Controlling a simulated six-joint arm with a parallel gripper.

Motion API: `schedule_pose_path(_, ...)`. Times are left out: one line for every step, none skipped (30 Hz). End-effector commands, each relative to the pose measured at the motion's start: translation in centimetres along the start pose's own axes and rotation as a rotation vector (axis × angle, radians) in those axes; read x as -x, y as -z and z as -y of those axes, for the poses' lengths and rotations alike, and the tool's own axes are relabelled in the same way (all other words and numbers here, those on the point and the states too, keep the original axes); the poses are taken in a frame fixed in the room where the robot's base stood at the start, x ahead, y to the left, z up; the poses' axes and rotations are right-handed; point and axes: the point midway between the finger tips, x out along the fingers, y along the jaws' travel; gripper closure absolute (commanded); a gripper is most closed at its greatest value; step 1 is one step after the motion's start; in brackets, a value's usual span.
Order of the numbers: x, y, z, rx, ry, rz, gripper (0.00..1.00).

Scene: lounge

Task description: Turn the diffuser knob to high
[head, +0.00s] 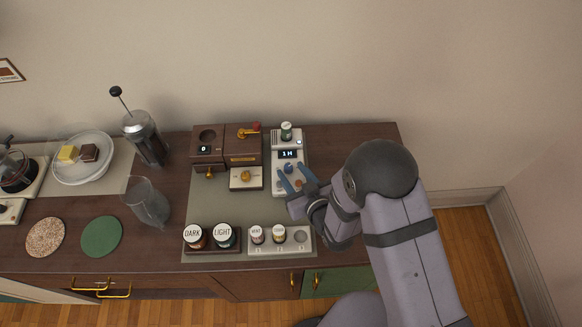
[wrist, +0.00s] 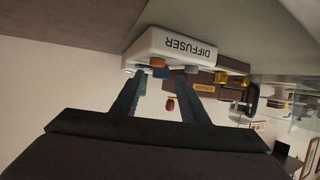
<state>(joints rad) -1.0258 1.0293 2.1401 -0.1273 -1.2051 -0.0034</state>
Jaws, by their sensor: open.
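The white diffuser (head: 287,139) stands at the back right of the counter, with a small display reading "1 H". In the wrist view the diffuser (wrist: 168,44) appears upside down, with its name on its front edge. A blue knob (head: 289,168) is on its face, and an orange one (wrist: 157,62) shows beside the blue one (wrist: 160,73) in the wrist view. My gripper (head: 295,179) is open over the lower part of the diffuser, its two blue fingers on either side of the knobs. Whether the fingers touch a knob, and the knob's setting, I cannot tell.
A brown machine (head: 209,163) with brass parts stands left of the diffuser. In front are a dark rack with "DARK" and "LIGHT" jars (head: 194,236) and a pale rack (head: 263,248) with small vials. A glass pitcher (head: 148,203) and a French press (head: 145,137) stand further left.

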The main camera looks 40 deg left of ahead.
Motion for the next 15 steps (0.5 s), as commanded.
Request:
schedule_pose_path(-0.4,0.1,0.0,0.0,0.0,0.0,0.6)
schedule_pose_path(-0.6,0.1,0.0,0.0,0.0,0.0,0.6)
schedule_pose_path(-0.9,0.1,0.0,0.0,0.0,0.0,0.6)
schedule_pose_path(-1.1,0.1,0.0,0.0,0.0,0.001,0.6)
schedule_pose_path(-1.2,0.0,0.0,0.0,0.0,0.001,0.6)
schedule_pose_path(-1.4,0.0,0.0,0.0,0.0,0.0,0.6)
schedule_pose_path(-1.5,0.0,0.0,0.0,0.0,0.0,0.6)
schedule_pose_path(-1.6,0.0,0.0,0.0,0.0,0.0,0.6)
schedule_pose_path(-1.7,0.0,0.0,0.0,0.0,0.0,0.6)
schedule_pose_path(-1.7,0.0,0.0,0.0,0.0,0.0,0.6)
schedule_pose_path(-1.8,0.0,0.0,0.0,0.0,0.0,0.6)
schedule_pose_path(-1.8,0.0,0.0,0.0,0.0,-0.001,0.6)
schedule_pose_path(-1.8,0.0,0.0,0.0,0.0,-0.001,0.6)
schedule_pose_path(-1.8,0.0,0.0,0.0,0.0,0.0,0.6)
schedule_pose_path(-1.8,0.0,0.0,0.0,0.0,0.0,0.6)
